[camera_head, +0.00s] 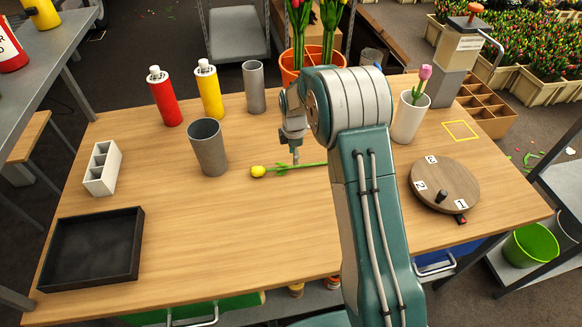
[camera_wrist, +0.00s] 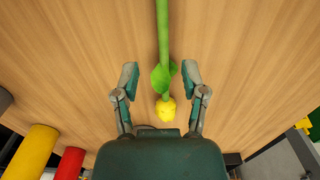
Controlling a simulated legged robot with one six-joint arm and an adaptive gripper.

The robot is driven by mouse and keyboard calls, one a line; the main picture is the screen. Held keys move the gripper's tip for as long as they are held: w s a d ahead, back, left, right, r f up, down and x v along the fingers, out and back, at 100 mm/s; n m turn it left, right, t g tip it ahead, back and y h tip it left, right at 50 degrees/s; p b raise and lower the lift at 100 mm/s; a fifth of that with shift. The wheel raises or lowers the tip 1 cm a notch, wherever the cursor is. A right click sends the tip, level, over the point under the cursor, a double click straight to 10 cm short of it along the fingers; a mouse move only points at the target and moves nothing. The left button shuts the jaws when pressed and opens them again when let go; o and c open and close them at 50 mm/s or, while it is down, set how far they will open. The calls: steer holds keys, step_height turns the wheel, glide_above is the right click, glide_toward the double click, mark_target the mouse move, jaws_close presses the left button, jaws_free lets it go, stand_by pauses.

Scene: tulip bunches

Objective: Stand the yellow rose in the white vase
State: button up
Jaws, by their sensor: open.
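The yellow rose (camera_head: 258,171) lies flat on the table, its green stem pointing right in the head view and partly hidden behind my arm. In the wrist view its yellow bloom (camera_wrist: 166,109) is near the palm and the stem runs up the picture between the fingers. My gripper (camera_head: 295,157) is over the stem, pointing down. In the wrist view my gripper (camera_wrist: 160,78) is open, one finger on each side of the stem and apart from it. The white vase (camera_head: 409,118) stands upright right of my arm with a pink tulip (camera_head: 424,74) in it.
A grey cup (camera_head: 208,149) stands left of the rose. Red (camera_head: 164,97) and yellow (camera_head: 209,90) bottles and a grey cylinder (camera_head: 254,88) stand behind. A numbered round board (camera_head: 460,178) is at right, a black tray (camera_head: 66,250) at front left. The front middle is clear.

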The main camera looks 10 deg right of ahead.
mark_target(295, 167)
steer(key=f, duration=0.4)
steer(key=shift+s+f, duration=0.2)
steer(key=shift+f, duration=0.15)
steer(key=shift+c, duration=0.3)
jaws_close()
steer(key=shift+r, duration=0.1)
